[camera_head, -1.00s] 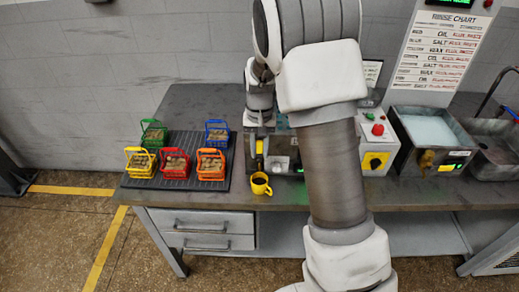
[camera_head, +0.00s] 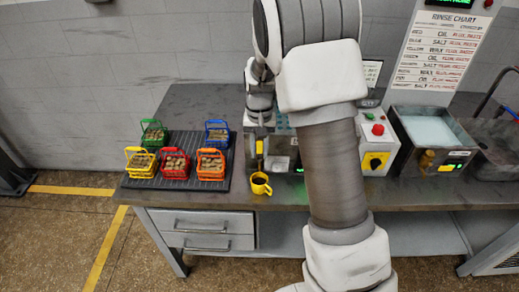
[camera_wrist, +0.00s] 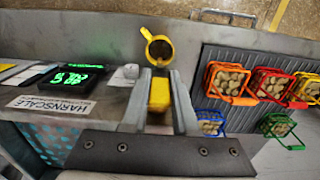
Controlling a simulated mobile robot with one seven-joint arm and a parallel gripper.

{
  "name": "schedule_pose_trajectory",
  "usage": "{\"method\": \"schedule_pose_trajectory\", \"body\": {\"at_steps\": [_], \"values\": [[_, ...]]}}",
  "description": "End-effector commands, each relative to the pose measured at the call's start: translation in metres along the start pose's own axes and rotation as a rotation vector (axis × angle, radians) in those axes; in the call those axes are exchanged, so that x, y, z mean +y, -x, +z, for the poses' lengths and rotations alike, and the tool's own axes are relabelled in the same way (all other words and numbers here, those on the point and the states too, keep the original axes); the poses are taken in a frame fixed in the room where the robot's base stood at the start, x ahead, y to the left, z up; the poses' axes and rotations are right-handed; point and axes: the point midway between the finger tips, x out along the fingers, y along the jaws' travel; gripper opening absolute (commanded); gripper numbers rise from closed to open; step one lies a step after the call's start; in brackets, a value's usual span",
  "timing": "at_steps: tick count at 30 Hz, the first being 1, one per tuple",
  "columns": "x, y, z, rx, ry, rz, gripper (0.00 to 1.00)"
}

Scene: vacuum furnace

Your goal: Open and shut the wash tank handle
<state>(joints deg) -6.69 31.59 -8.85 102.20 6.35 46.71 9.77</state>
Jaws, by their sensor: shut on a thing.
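The wash tank, a grey box with a HARNSCALE label (camera_wrist: 50,107) and a blue-green interior, stands on the bench in the middle of the head view, partly hidden by my arm. Its yellow handle (camera_wrist: 159,94) stands between my fingers in the wrist view. The handle also shows as a small yellow bar in the head view (camera_head: 259,146). My gripper (camera_wrist: 159,100) is shut on this handle, one finger on each side. My fingers and wrist hide part of the handle and its mounting.
A yellow mug (camera_head: 260,184) of dark liquid stands close in front of the handle. Several coloured baskets of parts sit on a dark ribbed mat (camera_head: 213,184) to the left. A control box (camera_head: 376,160) and a water-filled tank (camera_head: 430,130) are to the right.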

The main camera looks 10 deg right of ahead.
Motion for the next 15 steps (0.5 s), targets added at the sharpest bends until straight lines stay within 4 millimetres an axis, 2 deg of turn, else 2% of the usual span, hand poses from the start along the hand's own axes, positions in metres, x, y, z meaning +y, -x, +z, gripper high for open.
{"method": "schedule_pose_trajectory", "body": {"at_steps": [8,15], "values": [[0.0006,0.0004,-0.0006,0.002,-0.001,-0.009,0.0],[0.005,-0.0022,-0.0012,0.003,-0.005,-0.089,0.0]]}}
